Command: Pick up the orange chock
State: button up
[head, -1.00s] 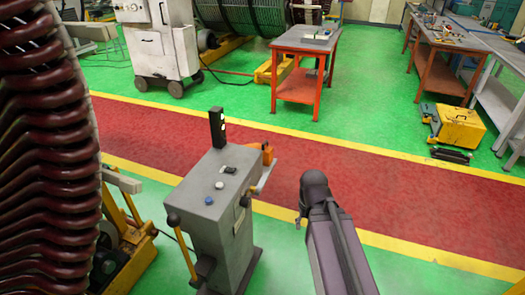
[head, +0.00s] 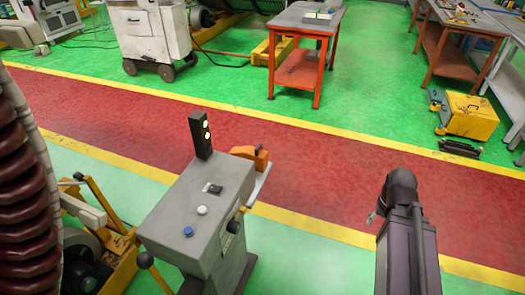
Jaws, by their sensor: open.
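The orange chock (head: 249,155) sits at the far right corner of a grey control console (head: 190,215), at the inner end of a small pale side shelf (head: 259,186). Part of it is hidden behind the console top. My gripper (head: 372,218) shows only as a small tip beside the dark end of my arm, to the right of the console and well apart from the chock. It is open, and nothing shows in it. Most of it is hidden by the arm.
A black signal post (head: 201,135) with lit lamps stands on the console, left of the chock. Dark coils (head: 25,190) and a yellow machine (head: 115,245) stand at the left. A red table (head: 300,68) is farther back. The red floor lane (head: 330,175) is clear.

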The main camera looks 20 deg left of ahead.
aim_at(260, 156)
jog(key=z, duration=0.25)
jog(key=i, duration=0.8)
jog(key=u, duration=0.45)
jog(key=i, duration=0.8)
jog(key=u, duration=0.5)
